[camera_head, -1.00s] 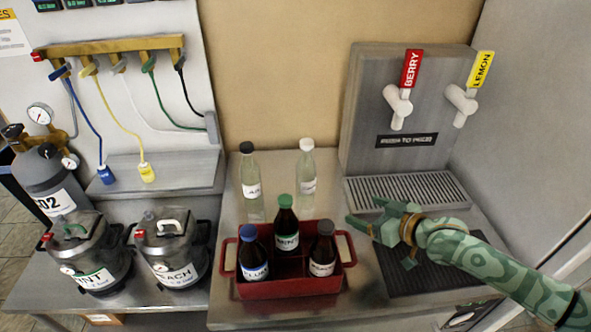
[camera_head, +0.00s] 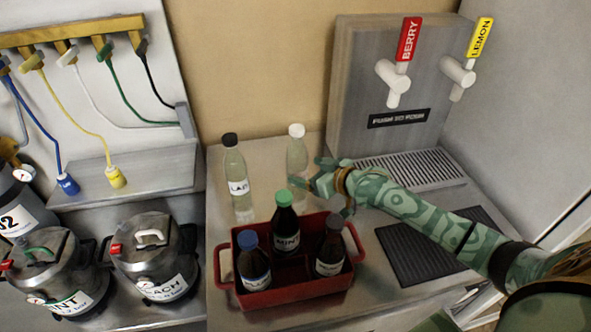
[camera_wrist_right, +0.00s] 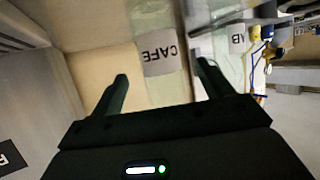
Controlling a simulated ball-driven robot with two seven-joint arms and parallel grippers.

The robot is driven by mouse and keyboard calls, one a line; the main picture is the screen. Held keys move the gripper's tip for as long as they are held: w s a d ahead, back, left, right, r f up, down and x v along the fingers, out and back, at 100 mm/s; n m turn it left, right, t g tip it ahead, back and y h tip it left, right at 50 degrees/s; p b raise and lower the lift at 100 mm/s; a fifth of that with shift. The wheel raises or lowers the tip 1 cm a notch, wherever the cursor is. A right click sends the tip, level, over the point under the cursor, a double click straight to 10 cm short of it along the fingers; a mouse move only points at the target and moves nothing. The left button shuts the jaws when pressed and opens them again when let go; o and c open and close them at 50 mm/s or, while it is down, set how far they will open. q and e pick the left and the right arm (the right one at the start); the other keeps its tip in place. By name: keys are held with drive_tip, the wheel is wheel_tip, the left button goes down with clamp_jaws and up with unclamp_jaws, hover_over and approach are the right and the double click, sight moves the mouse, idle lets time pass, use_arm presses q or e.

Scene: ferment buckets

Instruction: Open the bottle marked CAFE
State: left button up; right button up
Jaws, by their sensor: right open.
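The clear bottle with a white cap (camera_head: 297,131) stands upright on the steel counter behind the red crate. Its label reads CAFE in the right wrist view (camera_wrist_right: 160,52); in the head view my gripper hides it. My right gripper (camera_head: 318,179) is beside this bottle, at its right and front. In the wrist view the open fingers (camera_wrist_right: 163,72) point at the bottle, with the label between and beyond the fingertips. Nothing is held, and I cannot tell if a finger touches. My left gripper is not in view.
A black-capped clear bottle (camera_head: 235,166) stands close at the left. The red crate (camera_head: 292,293) in front holds three dark bottles with blue, green and grey caps. A tap unit (camera_head: 345,90) stands behind at the right.

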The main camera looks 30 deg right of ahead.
sight(301, 139)
drive_tip(key=b+x, duration=0.2)
drive_tip(key=x, duration=0.3)
drive_tip(key=shift+w, duration=0.2)
drive_tip(key=shift+s+r, duration=0.1)
drive_tip(key=shift+c, duration=1.2)
drive_tip(key=c, duration=1.1)
drive_tip(key=shift+o, duration=0.2)
drive_tip(key=shift+r, duration=0.1)
wheel_tip(301, 139, up, 10)
drive_tip(key=p, duration=0.3)
drive_tip(key=shift+p, duration=0.35)
